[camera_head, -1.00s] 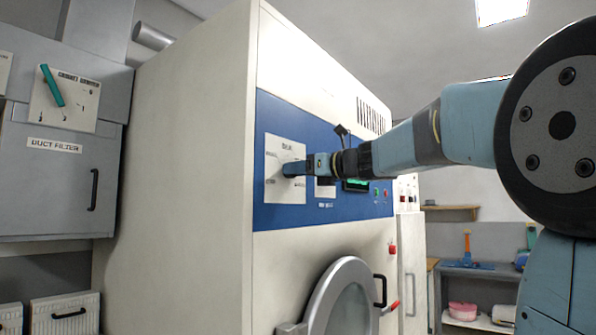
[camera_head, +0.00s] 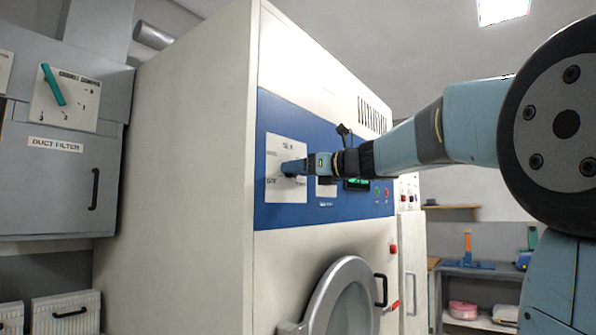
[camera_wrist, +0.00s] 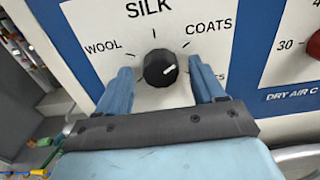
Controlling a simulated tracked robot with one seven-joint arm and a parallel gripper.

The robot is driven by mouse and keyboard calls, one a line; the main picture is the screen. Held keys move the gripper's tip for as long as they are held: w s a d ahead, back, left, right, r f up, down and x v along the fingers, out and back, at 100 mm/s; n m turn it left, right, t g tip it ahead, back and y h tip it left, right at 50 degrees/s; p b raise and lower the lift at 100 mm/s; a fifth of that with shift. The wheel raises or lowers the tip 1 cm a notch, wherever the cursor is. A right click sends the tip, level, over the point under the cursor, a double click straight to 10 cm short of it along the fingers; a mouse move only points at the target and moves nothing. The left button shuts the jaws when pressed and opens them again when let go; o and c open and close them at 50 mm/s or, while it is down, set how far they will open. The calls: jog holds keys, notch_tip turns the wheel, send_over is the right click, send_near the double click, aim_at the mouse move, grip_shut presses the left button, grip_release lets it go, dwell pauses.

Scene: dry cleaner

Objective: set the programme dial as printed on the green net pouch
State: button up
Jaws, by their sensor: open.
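The programme dial (camera_wrist: 160,68) is a black round knob with a white pointer mark on a white plate (camera_wrist: 85,22). The mark points right and slightly up, below the COATS label. SILK is printed above the knob, WOOL at upper left and COATS at upper right. A label at lower right is partly hidden by a finger. My gripper (camera_wrist: 160,88) is open, one finger on each side of the knob, with gaps visible. In the head view my gripper (camera_head: 288,168) reaches the blue panel's dial plate (camera_head: 272,148). I cannot make out the green net pouch in either view.
A red knob (camera_wrist: 314,45) with DRY AIR lettering is right of the dial. The cream machine (camera_head: 180,170) has a round door (camera_head: 322,295) below the panel. A grey duct filter cabinet (camera_head: 50,185) with a teal lever (camera_head: 53,85) stands left. A shelf (camera_head: 480,270) is at right.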

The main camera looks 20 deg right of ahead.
jog(key=v, duration=1.3)
jog(key=shift+s+d, duration=0.2)
jog(key=s+a+f+n+g+h, duration=0.1)
jog(key=s+a+f+n+g, duration=0.1)
jog(key=a+f+n, duration=0.3)
jog(key=s+a+f+n+g+h, duration=0.1)
jog(key=s+f+n+g, duration=0.15)
jog(key=f, duration=0.55)
jog(key=s+a+f+n+g+h, duration=0.1)
jog(key=s+a+f+n+h, duration=0.15)
jog(key=f+n, duration=0.3)
jog(key=s+f+n+g+h, duration=0.1)
jog(key=s+f+n+h, duration=0.2)
jog(key=s+f+n, duration=0.2)
jog(key=s+f+n+g+h, duration=0.2)
jog(key=s+f+n, duration=0.3)
jog(key=f+n, duration=0.5)
notch_tip(320, 180, down, 4)
jog(key=shift+n+h, duration=0.4)
jog(key=shift+h, duration=0.15)
jog(key=shift+s+g, duration=0.1)
jog(key=shift+g, duration=0.15)
